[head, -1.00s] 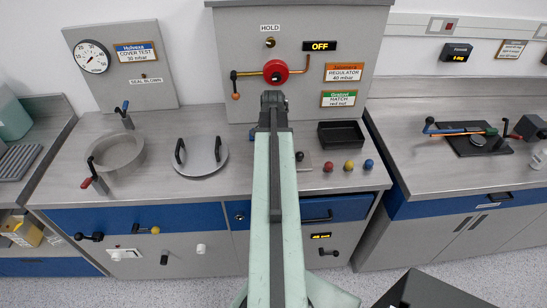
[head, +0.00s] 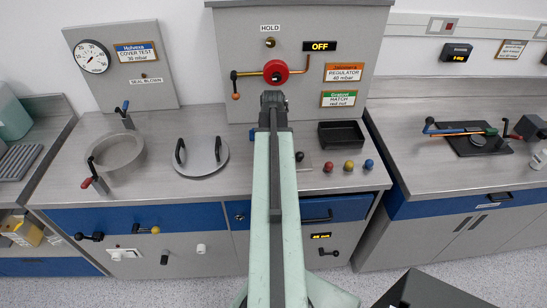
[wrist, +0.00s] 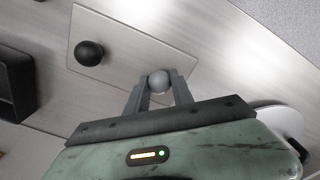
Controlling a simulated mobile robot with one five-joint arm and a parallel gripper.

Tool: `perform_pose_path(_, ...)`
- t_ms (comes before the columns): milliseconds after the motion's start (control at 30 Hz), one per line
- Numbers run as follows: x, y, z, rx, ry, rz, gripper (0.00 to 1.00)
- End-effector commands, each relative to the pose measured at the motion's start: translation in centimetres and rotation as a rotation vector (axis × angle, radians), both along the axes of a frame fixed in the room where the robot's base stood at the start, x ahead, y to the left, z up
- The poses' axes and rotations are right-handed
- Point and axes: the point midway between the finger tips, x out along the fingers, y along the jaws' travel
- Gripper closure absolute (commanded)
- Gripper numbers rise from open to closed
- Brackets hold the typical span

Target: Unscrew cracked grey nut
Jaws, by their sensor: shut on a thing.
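A grey ball-shaped nut (wrist: 158,80) sits between my fingertips in the wrist view, over a thin pale plate on the counter. My gripper (wrist: 158,88) is shut on it, one finger on each side. No crack can be made out at this size. In the head view my gripper (head: 272,100) points away from me over the counter, and the nut is hidden behind my arm. A black ball (wrist: 89,53) stands apart from my fingers, on the same plate (wrist: 125,40); this ball also shows in the head view (head: 299,156).
A black tray (head: 341,134) stands right of my arm, with red (head: 328,167), yellow (head: 348,165) and blue (head: 369,164) balls in front. A round lid (head: 200,158) with black handles lies to the left. A panel with a red wheel (head: 276,71) stands behind.

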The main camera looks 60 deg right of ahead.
Motion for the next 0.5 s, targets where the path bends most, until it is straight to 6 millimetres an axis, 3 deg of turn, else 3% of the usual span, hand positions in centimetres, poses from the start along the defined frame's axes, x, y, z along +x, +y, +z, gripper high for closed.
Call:
perform_pose_path(200, -0.04, 0.03, 0.04, 0.000, 0.000, 0.393, 1.00)
perform_pose_path(500, -0.04, 0.03, 0.04, 0.000, 0.000, 0.468, 1.00)
